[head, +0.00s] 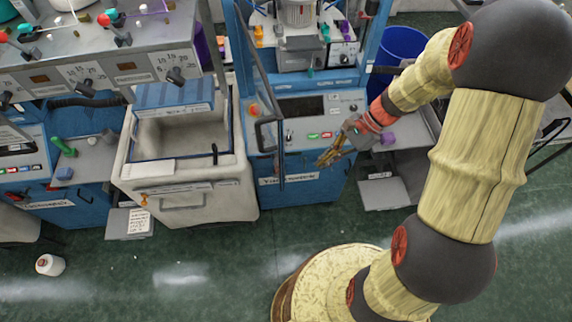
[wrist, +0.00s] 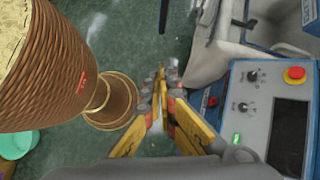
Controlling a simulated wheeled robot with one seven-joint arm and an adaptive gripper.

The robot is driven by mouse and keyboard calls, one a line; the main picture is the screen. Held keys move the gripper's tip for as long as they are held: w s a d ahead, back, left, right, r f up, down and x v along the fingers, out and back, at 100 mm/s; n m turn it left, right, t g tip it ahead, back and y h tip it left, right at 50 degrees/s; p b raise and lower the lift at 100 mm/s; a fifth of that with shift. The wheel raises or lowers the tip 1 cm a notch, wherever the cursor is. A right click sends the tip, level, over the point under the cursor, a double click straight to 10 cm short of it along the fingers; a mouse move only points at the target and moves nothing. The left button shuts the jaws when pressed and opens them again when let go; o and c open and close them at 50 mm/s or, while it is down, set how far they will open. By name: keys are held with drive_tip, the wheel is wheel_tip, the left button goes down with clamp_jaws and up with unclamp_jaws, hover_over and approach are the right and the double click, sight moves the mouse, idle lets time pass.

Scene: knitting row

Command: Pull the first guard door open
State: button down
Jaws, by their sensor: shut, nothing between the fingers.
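The guard door (head: 263,92) is a slim dark frame on the left side of the blue knitting machine (head: 310,187). I see it nearly edge-on, and it appears to stand out from the machine front. Its black handle (head: 259,137) is about halfway down. My gripper (head: 321,161) is in front of the machine, right of the handle and apart from it. In the wrist view my gripper (wrist: 161,75) has its yellow fingers together, with nothing held. Dark bars show at the top of that view; I cannot tell which belongs to the door.
The control panel (wrist: 257,105) with a red button (wrist: 294,74) is close to the gripper's right in the wrist view. A pale bin (head: 185,188) stands left of the door. A blue barrel (head: 402,47) is behind right. A white cone (head: 50,265) lies on the mostly clear floor.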

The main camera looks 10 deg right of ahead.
drive_tip(key=a+f+m+p, duration=0.1)
drive_tip(key=a+f, duration=0.2)
drive_tip(key=a, duration=0.3)
drive_tip(key=w+a+f+m+y+p, duration=0.1)
drive_tip(key=a+f, duration=0.3)
drive_tip(key=a, duration=0.1)
drive_tip(key=shift+a+f+p, duration=0.15)
drive_tip(key=shift+a+p, duration=0.2)
drive_tip(key=shift+a, duration=0.05)
drive_tip(key=shift+a, duration=0.1)
drive_tip(key=w+a+m+t+b, duration=0.2)
drive_tip(key=a+b, duration=0.4)
drive_tip(key=a, duration=0.9)
drive_tip(key=w+a+m+t+b, duration=0.2)
drive_tip(key=a+m+b, duration=0.3)
drive_tip(key=a, duration=1)
drive_tip(key=shift+w+a+t+h+b, duration=0.15)
drive_tip(key=shift+t+h+b, duration=0.15)
drive_tip(key=shift+t+b, duration=0.75)
drive_tip(key=shift+g, duration=0.25)
